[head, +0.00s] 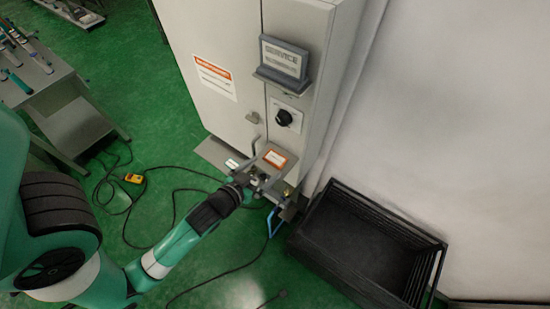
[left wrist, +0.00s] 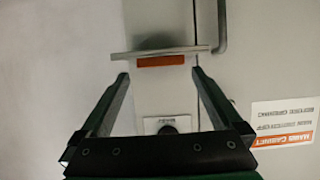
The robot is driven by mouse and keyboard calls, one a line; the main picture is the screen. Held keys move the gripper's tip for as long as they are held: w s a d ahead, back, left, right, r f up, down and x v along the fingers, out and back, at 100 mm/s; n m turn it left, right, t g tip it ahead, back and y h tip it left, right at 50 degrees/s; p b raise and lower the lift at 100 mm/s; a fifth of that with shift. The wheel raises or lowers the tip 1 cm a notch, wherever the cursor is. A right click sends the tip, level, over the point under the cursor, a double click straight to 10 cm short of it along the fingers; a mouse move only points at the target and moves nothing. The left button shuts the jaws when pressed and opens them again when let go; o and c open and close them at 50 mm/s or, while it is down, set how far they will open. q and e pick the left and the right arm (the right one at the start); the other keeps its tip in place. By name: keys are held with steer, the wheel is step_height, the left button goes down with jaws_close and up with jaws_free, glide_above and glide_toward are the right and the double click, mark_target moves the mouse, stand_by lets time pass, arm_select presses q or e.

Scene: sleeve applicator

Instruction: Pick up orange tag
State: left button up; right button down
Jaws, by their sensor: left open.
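The orange tag (head: 274,157) has a pale centre and an orange border in the head view. It lies on a small grey ledge on the front of the grey cabinet. In the left wrist view, which is upside down, the tag (left wrist: 160,60) shows edge-on as an orange bar against the ledge (left wrist: 122,55). My left gripper (head: 263,179) is just in front of the ledge. Its fingers (left wrist: 160,74) are open and empty, one to each side of the tag in the picture; whether they reach its depth is unclear. My right gripper is not in view.
The cabinet (head: 215,30) carries a printed sign (head: 214,78), a dark knob (head: 284,118) and a grey sign holder (head: 283,62). A black crate (head: 365,240) stands on the floor at the right. Cables and a yellow box (head: 134,178) lie on the green floor.

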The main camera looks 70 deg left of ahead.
mark_target(275, 158)
arm_select(q)
steer(key=x, duration=0.4)
steer(key=shift+w+a+r, duration=0.15)
steer(key=shift+w+a, duration=0.1)
steer(key=shift+w, duration=0.05)
steer(key=c, duration=1.1)
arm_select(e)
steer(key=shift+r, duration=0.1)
arm_select(q)
steer(key=shift+r, duration=0.1)
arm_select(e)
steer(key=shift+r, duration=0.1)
